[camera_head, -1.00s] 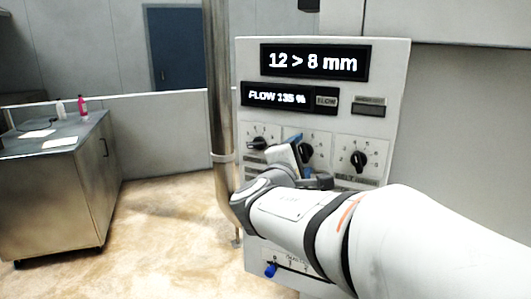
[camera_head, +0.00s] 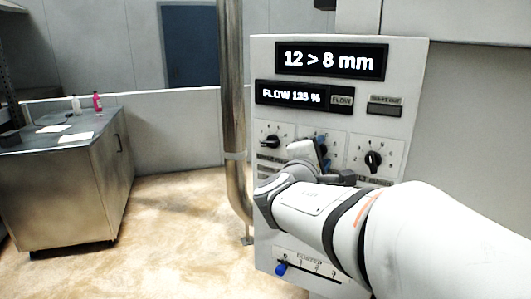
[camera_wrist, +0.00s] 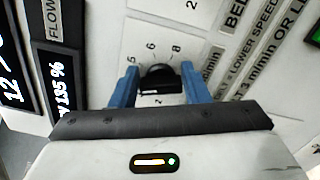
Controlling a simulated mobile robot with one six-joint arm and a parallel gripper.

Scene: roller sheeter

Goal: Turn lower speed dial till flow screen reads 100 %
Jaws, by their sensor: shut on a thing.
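The flow screen (camera_head: 291,96) on the grey control panel reads "FLOW 135 %"; it also shows sideways in the wrist view (camera_wrist: 58,85). My gripper (camera_head: 322,150) is at the middle dial of the row of three. In the wrist view its two blue fingers (camera_wrist: 160,78) stand on either side of a black dial knob (camera_wrist: 157,72) and are shut on it. Numbers ring this dial, and a label beside it (camera_wrist: 245,50) includes the words "LOWER SPEED". In the head view my gripper and wrist hide most of this dial.
A left dial (camera_head: 271,141) and a right dial (camera_head: 373,160) flank the gripped one. The upper screen (camera_head: 331,61) reads "12 > 8 mm". A blue-knobbed slider (camera_head: 281,269) is below. A steel pipe (camera_head: 232,110) stands left of the panel.

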